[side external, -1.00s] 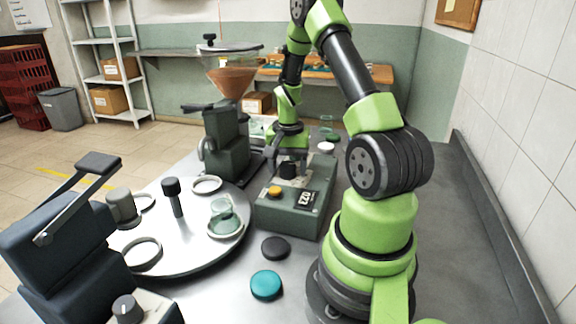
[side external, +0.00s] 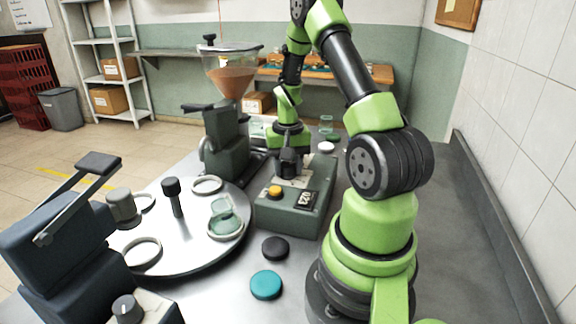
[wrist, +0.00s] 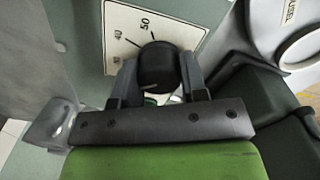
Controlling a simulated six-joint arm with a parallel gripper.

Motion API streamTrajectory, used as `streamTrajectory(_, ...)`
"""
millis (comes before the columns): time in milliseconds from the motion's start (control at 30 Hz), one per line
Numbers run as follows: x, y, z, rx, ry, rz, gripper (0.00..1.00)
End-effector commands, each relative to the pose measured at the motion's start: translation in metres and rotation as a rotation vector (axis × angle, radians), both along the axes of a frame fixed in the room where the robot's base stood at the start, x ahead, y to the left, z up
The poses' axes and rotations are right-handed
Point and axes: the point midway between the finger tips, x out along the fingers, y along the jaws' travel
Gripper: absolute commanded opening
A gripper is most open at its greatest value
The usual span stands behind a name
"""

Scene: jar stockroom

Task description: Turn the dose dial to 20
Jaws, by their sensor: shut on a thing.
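The dose dial is a black round knob (wrist: 158,66) on the green-grey dosing box (side external: 280,216). In the wrist view my gripper (wrist: 158,80) has one finger on each side of the knob and is shut on it. In the side view my gripper (side external: 290,162) comes down over the knob and mostly hides it. A white scale plate (wrist: 125,25) beside the knob shows 50 and 40; part of the scale is hidden, and I cannot tell where the knob points. The box carries a yellow button (side external: 274,192) and a small counter (side external: 306,199) with digits too small to read surely.
A round turntable (side external: 180,258) with rings, a glass jar (side external: 222,214) and a black-topped post stands left of the box. A black lid (side external: 275,247) and a teal lid (side external: 266,285) lie in front. A hopper machine (side external: 228,140) stands behind left.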

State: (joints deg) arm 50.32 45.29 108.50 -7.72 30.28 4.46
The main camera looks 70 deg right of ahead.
Motion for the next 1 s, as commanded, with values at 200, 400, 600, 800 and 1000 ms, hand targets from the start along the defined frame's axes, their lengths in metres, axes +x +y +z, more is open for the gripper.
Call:
streamTrajectory(200, -0.0001, 0.001, 0.0003, 0.003, 0.002, 0.164, 0.16)
streamTrajectory(400, 0.0, 0.0013, 0.0003, 0.003, 0.002, 0.278, 0.16)
streamTrajectory(600, -0.0001, 0.0014, 0.0003, 0.004, 0.003, 0.345, 0.16)
streamTrajectory(800, -0.0002, 0.0016, 0.0003, 0.005, 0.003, 0.368, 0.16)
streamTrajectory(1000, -0.0003, 0.0017, 0.0003, 0.005, 0.003, 0.37, 0.16)
